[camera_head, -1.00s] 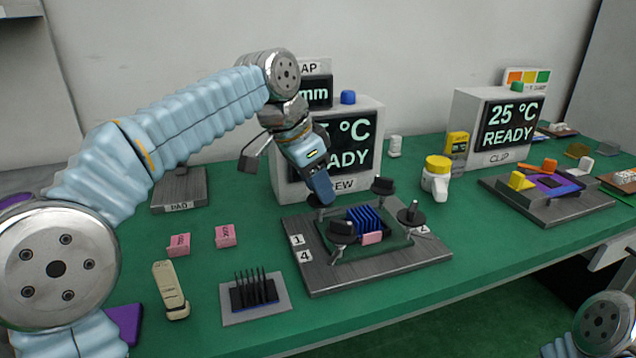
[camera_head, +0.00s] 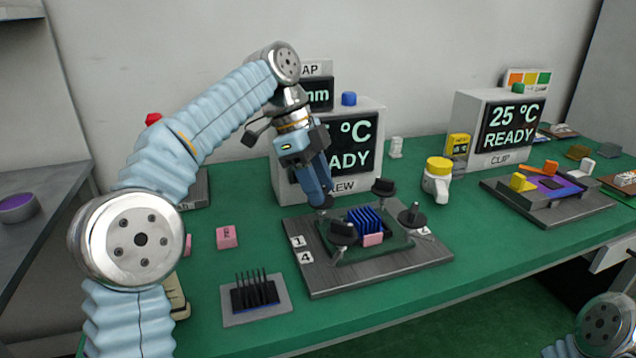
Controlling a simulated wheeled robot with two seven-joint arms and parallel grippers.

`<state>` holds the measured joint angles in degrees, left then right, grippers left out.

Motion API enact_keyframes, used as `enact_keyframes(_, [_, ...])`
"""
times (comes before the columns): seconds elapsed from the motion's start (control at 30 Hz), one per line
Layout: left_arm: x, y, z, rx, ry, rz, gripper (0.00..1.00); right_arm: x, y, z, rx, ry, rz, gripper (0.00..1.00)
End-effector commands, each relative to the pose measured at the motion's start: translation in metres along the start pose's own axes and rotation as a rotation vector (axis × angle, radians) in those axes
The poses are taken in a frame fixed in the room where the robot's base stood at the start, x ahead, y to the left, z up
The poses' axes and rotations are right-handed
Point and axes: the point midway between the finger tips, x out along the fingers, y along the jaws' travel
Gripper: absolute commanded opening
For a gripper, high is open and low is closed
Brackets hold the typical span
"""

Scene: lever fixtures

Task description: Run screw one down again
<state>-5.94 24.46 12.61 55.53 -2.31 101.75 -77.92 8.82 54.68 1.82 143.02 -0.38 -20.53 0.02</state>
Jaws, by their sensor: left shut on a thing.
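The screw fixture, a grey plate (camera_head: 405,265) with corner labels, stands on the green table. Its blue finned heat sink (camera_head: 366,220) sits in the middle with a pink block (camera_head: 373,240) at its front edge. Black-knobbed screws stand at the front left (camera_head: 342,232), the right (camera_head: 413,216) and the back (camera_head: 383,187). My left gripper (camera_head: 321,203) points down at the back left corner, behind the label 1 (camera_head: 298,242). It is shut on screw one, whose knob is mostly hidden by the fingers. My right gripper is out of view.
A display box (camera_head: 352,118) stands close behind the fixture. A black finned part on a grey pad (camera_head: 255,297) and a pink block (camera_head: 227,237) lie to the left. A yellow-capped bottle (camera_head: 437,178) and the clip fixture (camera_head: 550,200) stand to the right.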

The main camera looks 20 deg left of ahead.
Motion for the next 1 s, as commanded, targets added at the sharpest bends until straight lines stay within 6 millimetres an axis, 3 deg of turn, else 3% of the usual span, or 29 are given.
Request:
enact_keyframes(0.8, [-0.0004, -0.001, 0.0005, 0.106, -0.002, 0.042, 0.1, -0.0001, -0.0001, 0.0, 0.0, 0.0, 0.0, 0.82])
enact_keyframes(0.83, [-0.0004, -0.001, 0.0005, 0.105, -0.002, 0.042, 0.45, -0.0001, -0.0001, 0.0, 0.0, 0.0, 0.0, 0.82])
enact_keyframes(0.97, [-0.0003, -0.0009, 0.0004, 0.105, -0.002, 0.042, 0.65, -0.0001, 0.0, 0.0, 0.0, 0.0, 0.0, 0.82])
enact_keyframes(1.0, [-0.0003, -0.0009, 0.0004, 0.105, -0.001, 0.042, 0.66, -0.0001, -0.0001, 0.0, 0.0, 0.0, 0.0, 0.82])
